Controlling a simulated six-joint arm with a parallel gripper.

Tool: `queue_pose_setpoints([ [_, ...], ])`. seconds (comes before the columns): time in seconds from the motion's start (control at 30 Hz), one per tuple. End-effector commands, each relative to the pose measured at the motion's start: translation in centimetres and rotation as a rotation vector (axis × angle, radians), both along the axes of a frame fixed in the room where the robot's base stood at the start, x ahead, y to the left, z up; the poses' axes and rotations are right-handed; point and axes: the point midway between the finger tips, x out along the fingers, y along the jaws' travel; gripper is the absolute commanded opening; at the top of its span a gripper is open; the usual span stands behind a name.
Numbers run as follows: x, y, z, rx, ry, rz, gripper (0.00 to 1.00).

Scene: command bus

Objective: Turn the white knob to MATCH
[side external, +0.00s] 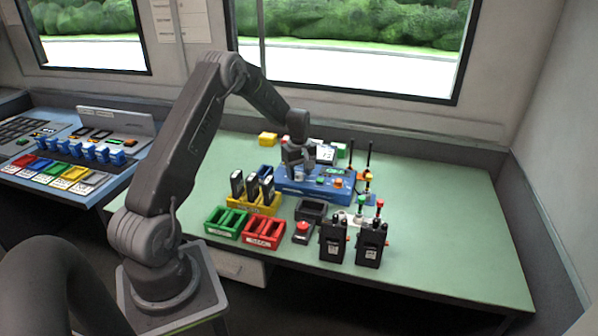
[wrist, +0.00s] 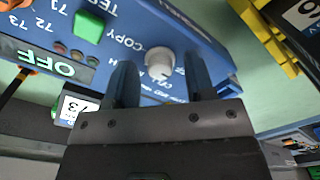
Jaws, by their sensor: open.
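The white knob (wrist: 159,62) sits on the sloping face of the blue panel box (wrist: 190,35), near printed words that include COPY. My gripper (wrist: 157,80) is open in the wrist view, with one dark finger on each side of the knob's near edge. The fingers look apart from the knob; how far they are above the panel I cannot tell. The label MATCH is not clearly readable; part of the print beside the knob is hidden by the left finger. In the side view my gripper (side external: 296,168) is over the left part of the blue box (side external: 316,190), and the knob is hidden there.
A green button (wrist: 88,26) and an OFF label (wrist: 66,68) are on the panel left of the knob. A yellow rack (side external: 252,203) with black devices stands close to the box's left front. Green (side external: 225,222) and red (side external: 262,232) trays and two radios (side external: 370,243) stand in front.

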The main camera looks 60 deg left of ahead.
Motion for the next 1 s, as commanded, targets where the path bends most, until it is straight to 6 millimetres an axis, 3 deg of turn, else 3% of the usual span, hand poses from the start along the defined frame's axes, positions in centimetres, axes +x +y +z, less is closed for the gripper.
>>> queue_pose_setpoints([
  [0.07,0.00,0.00,0.01,0.000,0.000,0.000,0.47],
  [0.53,0.00,0.00,0.05,0.000,0.000,0.000,0.02],
  [1.0,0.01,0.00,0.06,-0.001,0.000,-0.112,0.00],
])
